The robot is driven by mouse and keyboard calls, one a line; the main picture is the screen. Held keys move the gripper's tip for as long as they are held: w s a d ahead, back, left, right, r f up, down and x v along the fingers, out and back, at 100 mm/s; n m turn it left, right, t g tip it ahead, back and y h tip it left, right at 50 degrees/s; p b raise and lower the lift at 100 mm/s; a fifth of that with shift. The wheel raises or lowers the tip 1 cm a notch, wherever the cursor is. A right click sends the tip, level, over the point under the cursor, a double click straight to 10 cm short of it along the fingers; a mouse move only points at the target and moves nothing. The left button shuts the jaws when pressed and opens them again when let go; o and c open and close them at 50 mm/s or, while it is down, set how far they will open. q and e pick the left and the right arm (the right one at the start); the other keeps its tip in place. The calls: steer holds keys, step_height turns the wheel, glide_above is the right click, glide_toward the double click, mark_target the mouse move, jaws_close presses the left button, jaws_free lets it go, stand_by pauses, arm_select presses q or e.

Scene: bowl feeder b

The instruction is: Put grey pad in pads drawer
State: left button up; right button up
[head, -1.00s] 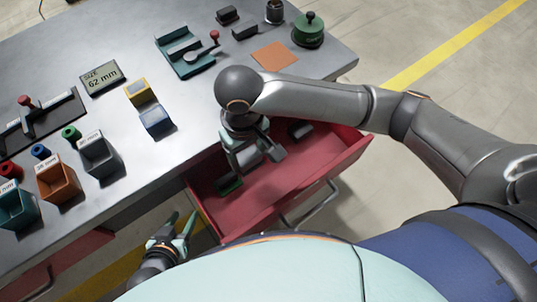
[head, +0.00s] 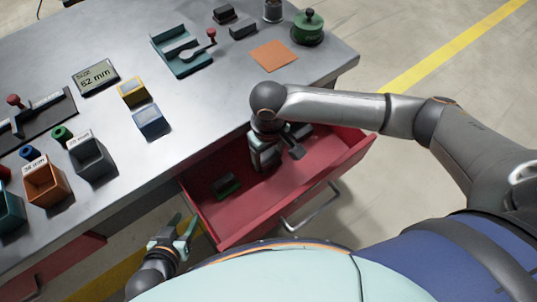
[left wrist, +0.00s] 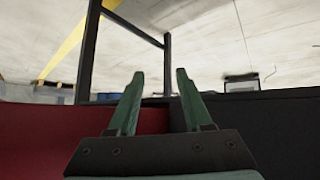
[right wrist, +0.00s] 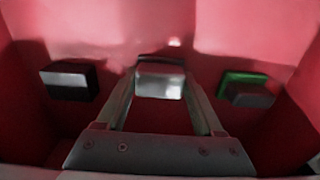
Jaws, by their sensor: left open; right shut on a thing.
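My right gripper (right wrist: 160,95) is shut on a grey pad (right wrist: 160,80), which shows between its fingertips in the right wrist view. In the head view this gripper (head: 274,160) is inside the open red pads drawer (head: 235,222), and the pad is mostly hidden by it. I cannot tell whether the pad touches the drawer floor. My left gripper (head: 182,236) is open and empty, low beside the drawer's left side; its fingers (left wrist: 158,100) stand apart in the left wrist view.
In the drawer lie a dark pad with a green base (right wrist: 247,88) and another dark pad (right wrist: 70,82), one on each side of the held pad. The workbench top (head: 195,90) above holds small bins, a size display (head: 96,77) and an orange sheet (head: 274,56).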

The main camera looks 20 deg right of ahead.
mark_target(268, 157)
arm_select(q)
steer(key=shift+r, duration=0.1)
arm_select(e)
steer(key=o, duration=1.1)
steer(key=shift+f, duration=0.1)
arm_select(q)
steer(key=shift+s+f, duration=0.2)
steer(key=shift+s, duration=0.1)
arm_select(e)
steer(key=o, duration=0.4)
arm_select(q)
steer(key=shift+f, duration=0.1)
steer(key=a+r+p, duration=0.1)
steer(key=r+p, duration=0.1)
steer(key=p, duration=0.1)
steer(key=shift+s+a, duration=0.1)
steer(key=shift+a, duration=0.2)
arm_select(e)
step_height(268, 157, up, 12)
steer(key=shift+r, duration=0.2)
